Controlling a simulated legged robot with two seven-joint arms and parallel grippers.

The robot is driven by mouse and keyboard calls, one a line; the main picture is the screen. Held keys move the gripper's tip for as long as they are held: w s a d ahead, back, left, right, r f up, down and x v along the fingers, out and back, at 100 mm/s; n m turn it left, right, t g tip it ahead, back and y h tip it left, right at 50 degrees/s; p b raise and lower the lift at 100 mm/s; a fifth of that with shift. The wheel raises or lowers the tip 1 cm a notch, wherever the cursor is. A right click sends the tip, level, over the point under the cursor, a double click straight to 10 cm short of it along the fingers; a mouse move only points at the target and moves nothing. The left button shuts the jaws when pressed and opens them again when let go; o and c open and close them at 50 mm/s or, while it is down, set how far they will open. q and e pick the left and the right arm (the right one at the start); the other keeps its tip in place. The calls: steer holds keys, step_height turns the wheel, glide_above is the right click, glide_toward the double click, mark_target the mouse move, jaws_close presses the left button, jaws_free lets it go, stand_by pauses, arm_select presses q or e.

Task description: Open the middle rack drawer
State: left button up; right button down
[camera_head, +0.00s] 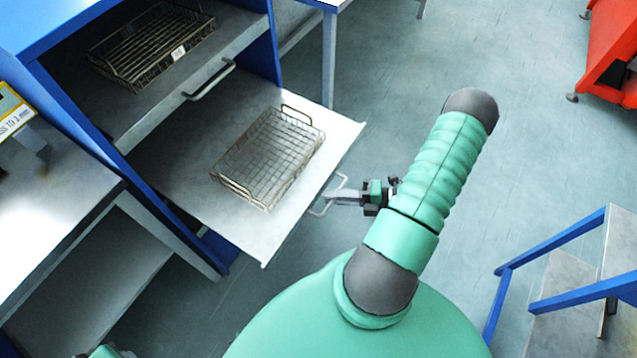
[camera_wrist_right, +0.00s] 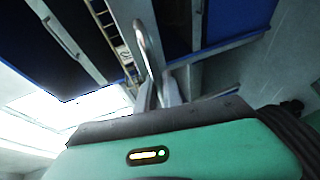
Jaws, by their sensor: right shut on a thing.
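The blue rack (camera_head: 110,165) stands at the left with a grey drawer (camera_head: 185,190) pulled well out below an upper drawer (camera_head: 115,115). I take the pulled-out one for the middle drawer; anything below it is hidden. A wire basket (camera_head: 270,155) lies on it. Its bar handle (camera_head: 341,183) is on the front edge and also shows in the right wrist view (camera_wrist_right: 150,45). My right gripper (camera_head: 332,197) is shut on this handle; its fingers show at the bar in the wrist view (camera_wrist_right: 162,93). My left gripper is out of view.
The upper drawer has its own handle (camera_head: 210,80) and another wire basket (camera_head: 150,45). A grey-topped bench (camera_head: 50,210) stands at the left. Blue-railed steps (camera_head: 565,290) are at the lower right and a red object (camera_head: 610,60) at the upper right. The floor between is clear.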

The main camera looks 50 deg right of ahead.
steer(key=shift+s+f, duration=0.2)
steer(key=shift+s, duration=0.7)
steer(key=c, duration=1.5)
jaws_free()
steer(key=shift+w, duration=0.1)
steer(key=shift+d+r, duration=0.1)
steer(key=v, duration=1.7)
steer(key=shift+w, duration=0.1)
